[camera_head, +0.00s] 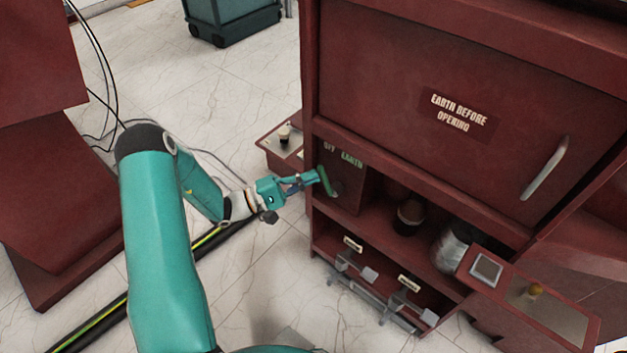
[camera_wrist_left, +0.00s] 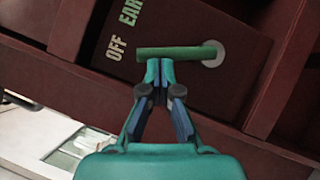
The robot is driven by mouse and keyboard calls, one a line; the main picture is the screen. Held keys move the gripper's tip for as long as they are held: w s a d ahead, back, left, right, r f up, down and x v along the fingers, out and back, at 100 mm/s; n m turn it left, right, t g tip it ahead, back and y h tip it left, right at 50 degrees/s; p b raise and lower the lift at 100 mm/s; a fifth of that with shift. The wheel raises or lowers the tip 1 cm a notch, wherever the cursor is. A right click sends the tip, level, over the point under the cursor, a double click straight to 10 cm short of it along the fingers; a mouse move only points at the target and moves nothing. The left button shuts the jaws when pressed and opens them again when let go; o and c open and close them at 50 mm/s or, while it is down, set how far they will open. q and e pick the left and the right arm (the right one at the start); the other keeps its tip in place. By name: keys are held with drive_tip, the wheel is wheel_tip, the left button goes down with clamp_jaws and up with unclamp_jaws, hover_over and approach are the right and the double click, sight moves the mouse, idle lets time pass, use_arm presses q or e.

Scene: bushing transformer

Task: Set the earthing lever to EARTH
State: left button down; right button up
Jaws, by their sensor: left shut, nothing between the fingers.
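The earthing lever is a green bar (camera_head: 325,181) on a dark red panel (camera_head: 349,179) marked OFF and EARTH. In the left wrist view the lever (camera_wrist_left: 175,54) runs left from a pale round pivot (camera_wrist_left: 211,53), its free end pointing at the OFF label (camera_wrist_left: 117,47). The EARTH label (camera_wrist_left: 131,11) lies above OFF there. My left gripper (camera_head: 314,178) is shut and empty, its fingertips (camera_wrist_left: 160,66) right against or just short of the lever's near side; I cannot tell if they touch. My right gripper is not in view.
A closed cabinet door with an EARTH BEFORE OPENING sign (camera_head: 461,113) and a pale handle (camera_head: 545,168) is above right. Open shelves below hold a dark round part (camera_head: 409,215) and a metal cylinder (camera_head: 452,248). A small side shelf (camera_head: 276,146) juts out left of the panel.

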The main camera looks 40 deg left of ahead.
sight(325, 182)
use_arm(q)
drive_tip(key=shift+d+r+m+g, duration=0.3)
drive_tip(key=shift+r+m+g, duration=0.1)
drive_tip(key=shift+m, duration=0.2)
drive_tip(key=shift+s+d+r+m+g+y+b, duration=0.1)
drive_tip(key=shift+d+r+m+g+y+b, duration=0.15)
drive_tip(key=shift+d+m+g+y+b, duration=0.55)
drive_tip(key=shift+s+d+r+m+g+y+b, duration=0.1)
drive_tip(key=shift+d+r+m+g+y+b, duration=0.2)
drive_tip(key=shift+d+m+b, duration=0.85)
drive_tip(key=shift+d+r+m+g+y+b, duration=0.2)
drive_tip(key=shift+d+m+g+y+b, duration=0.3)
drive_tip(key=shift+m, duration=0.95)
drive_tip(key=shift+a, duration=0.1)
drive_tip(key=shift+a+r, duration=0.1)
